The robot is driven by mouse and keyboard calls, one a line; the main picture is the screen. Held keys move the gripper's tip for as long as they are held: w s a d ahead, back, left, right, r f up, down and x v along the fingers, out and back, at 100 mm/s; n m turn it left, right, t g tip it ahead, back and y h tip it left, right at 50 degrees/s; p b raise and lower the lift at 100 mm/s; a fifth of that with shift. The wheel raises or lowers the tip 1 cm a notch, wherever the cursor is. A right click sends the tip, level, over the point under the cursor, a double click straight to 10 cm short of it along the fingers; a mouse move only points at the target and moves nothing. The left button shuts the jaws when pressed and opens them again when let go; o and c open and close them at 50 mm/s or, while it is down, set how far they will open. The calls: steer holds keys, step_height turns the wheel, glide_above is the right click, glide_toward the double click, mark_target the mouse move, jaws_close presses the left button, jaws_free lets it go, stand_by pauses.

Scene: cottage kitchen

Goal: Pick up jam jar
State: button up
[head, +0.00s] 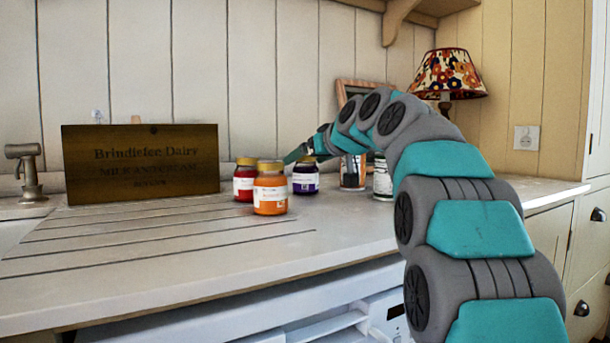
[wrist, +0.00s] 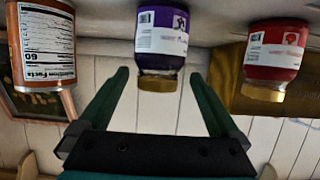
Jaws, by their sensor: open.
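Three jam jars with gold lids stand on the counter in the head view: red (head: 244,184), orange (head: 270,196) and purple (head: 305,182). The orange one is nearest the front edge. In the wrist view, which is upside down, my gripper (wrist: 162,78) is open and empty. The purple jar (wrist: 162,40) appears between and beyond its fingertips, its gold lid toward the gripper. The red jar (wrist: 274,55) is to the right, outside the fingers. The orange jar is not in the wrist view.
A labelled can (wrist: 42,55) is left of the fingers in the wrist view. A wooden dairy crate (head: 140,163) is left; a lamp (head: 447,75) is right. The front counter is clear.

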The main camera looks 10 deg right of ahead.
mark_target(300, 163)
steer(key=shift+x, duration=2.4)
steer(key=shift+d, duration=0.1)
steer(key=shift+c, duration=0.4)
jaws_close()
